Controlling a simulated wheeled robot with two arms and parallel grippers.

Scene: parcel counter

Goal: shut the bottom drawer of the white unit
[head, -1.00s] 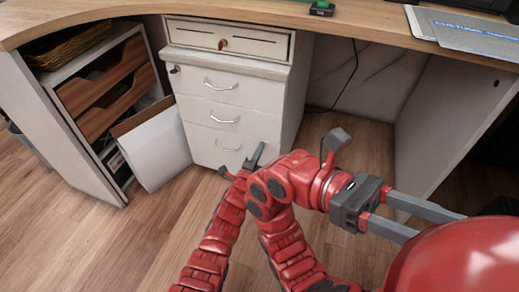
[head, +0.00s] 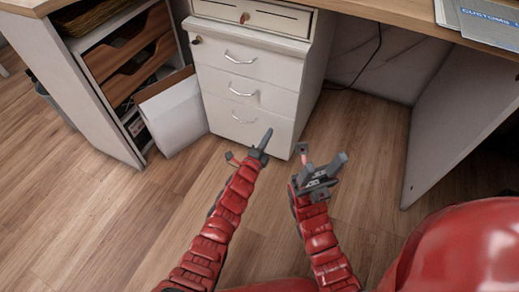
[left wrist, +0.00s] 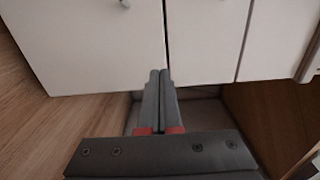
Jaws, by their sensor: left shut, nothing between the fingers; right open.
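The white unit (head: 258,75) stands under the desk with its drawers stacked. Its bottom drawer (head: 228,118) has a silver handle (head: 243,121). The drawer's front looks about level with the fronts above; I cannot rule out a small gap. My left gripper (head: 266,138) is shut and empty, in front of the lower right part of the bottom drawer. In the left wrist view its fingers (left wrist: 160,75) point at white panels; I cannot tell whether they touch. My right gripper (head: 325,170) is open and empty, right of the left one and clear of the unit.
A shelf unit with wooden trays (head: 125,65) stands left of the white unit. A pale open box or panel (head: 180,115) leans between them. The desk top (head: 400,25) overhangs, and a white side panel (head: 460,120) stands at right. Wooden floor is free in front.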

